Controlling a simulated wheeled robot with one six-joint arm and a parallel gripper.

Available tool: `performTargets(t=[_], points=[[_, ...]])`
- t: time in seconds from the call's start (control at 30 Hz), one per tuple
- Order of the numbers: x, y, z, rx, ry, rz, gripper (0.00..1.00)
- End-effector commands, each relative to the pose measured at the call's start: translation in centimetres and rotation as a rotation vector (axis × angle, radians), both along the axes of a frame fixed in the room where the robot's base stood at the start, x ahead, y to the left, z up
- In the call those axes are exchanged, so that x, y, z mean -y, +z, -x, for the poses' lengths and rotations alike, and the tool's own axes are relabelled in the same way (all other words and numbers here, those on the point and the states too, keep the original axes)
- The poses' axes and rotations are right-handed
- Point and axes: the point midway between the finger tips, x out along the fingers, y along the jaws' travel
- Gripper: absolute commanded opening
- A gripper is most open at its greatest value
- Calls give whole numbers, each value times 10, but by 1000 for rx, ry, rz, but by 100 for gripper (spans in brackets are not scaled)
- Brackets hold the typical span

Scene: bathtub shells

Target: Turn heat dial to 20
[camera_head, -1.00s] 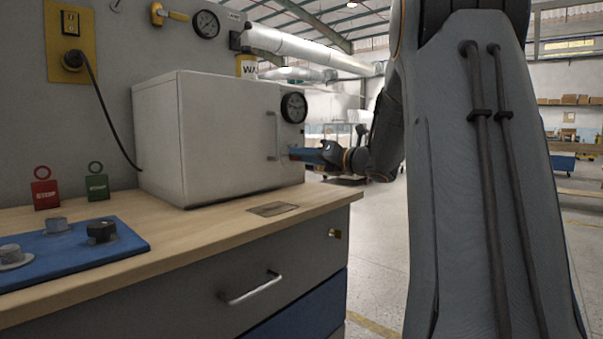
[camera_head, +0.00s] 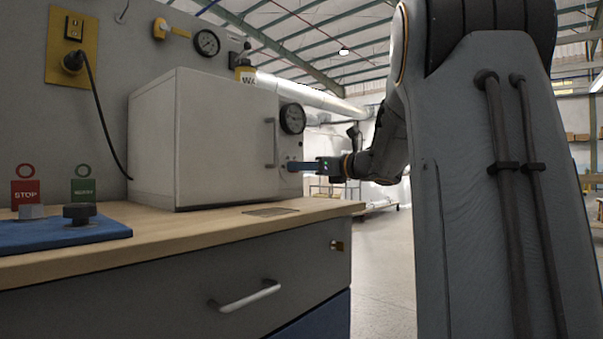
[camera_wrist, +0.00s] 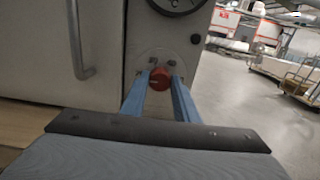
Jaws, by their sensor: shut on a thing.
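The heat dial (camera_wrist: 160,79) is a small red knob on the front panel of the white oven (camera_head: 222,138), below a round black gauge (camera_head: 292,118). In the wrist view its round plate shows around it, with marks too small to read. My gripper (camera_wrist: 161,82) is shut on the red dial, one blue finger on each side. In the head view my gripper (camera_head: 291,166) reaches the oven's front panel from the right, and the dial is mostly hidden by the fingers.
The oven's door handle (camera_wrist: 79,42) is left of my gripper. The oven stands on a wooden bench top (camera_head: 190,230) with a drawer handle (camera_head: 245,296) below.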

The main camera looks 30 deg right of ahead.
Motion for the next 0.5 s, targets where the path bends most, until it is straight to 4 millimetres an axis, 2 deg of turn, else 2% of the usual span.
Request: performTargets(t=[0.37,0.4,0.5], points=[[0,-1,0,-1,0,5,5],[0,-1,0,-1,0,5,31],[0,-1,0,-1,0,4,46]])
